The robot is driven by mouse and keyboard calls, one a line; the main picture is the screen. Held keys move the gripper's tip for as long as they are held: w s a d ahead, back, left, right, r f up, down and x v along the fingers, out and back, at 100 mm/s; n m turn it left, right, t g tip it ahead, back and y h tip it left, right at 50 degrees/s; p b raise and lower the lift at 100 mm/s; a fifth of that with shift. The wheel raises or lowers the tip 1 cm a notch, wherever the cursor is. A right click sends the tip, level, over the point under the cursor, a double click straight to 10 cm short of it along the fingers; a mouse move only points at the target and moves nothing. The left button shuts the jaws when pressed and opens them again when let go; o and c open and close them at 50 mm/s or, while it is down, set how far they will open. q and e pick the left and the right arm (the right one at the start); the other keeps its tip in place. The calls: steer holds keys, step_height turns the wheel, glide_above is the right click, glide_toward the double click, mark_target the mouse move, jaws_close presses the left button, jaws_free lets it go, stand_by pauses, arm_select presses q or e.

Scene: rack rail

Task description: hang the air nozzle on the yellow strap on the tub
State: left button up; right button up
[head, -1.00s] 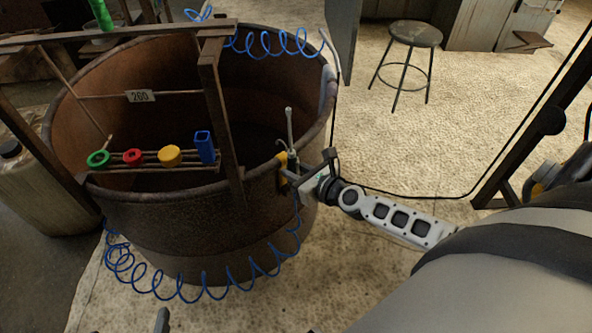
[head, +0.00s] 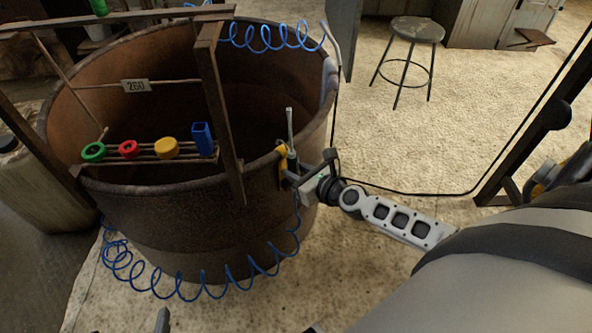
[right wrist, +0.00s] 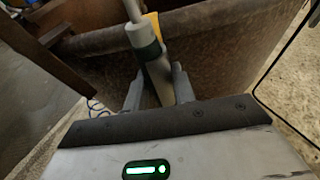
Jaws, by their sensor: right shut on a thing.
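The rusty tub (head: 150,225) stands left of centre in the head view. The yellow strap (head: 281,152) sits over the tub's right rim; a bit of it shows behind the nozzle in the right wrist view (right wrist: 154,22). The air nozzle (head: 291,135) is upright beside the strap, its thin metal tube pointing up. My right gripper (head: 291,178) is shut on the nozzle's body; in the right wrist view the fingers (right wrist: 157,88) are on both sides of it. I cannot tell whether the nozzle touches the strap.
A blue coiled hose (head: 190,292) hangs along the tub's front and right side. A wooden frame (head: 222,120) crosses the tub, with a rack (head: 150,163) carrying green, red, yellow and blue pieces. A stool (head: 415,32) stands at the back right on open floor.

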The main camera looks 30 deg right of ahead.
steer(key=shift+f, duration=0.1)
steer(key=shift+f+b, duration=0.6)
steer(key=shift+b, duration=0.15)
steer(key=o, duration=0.8)
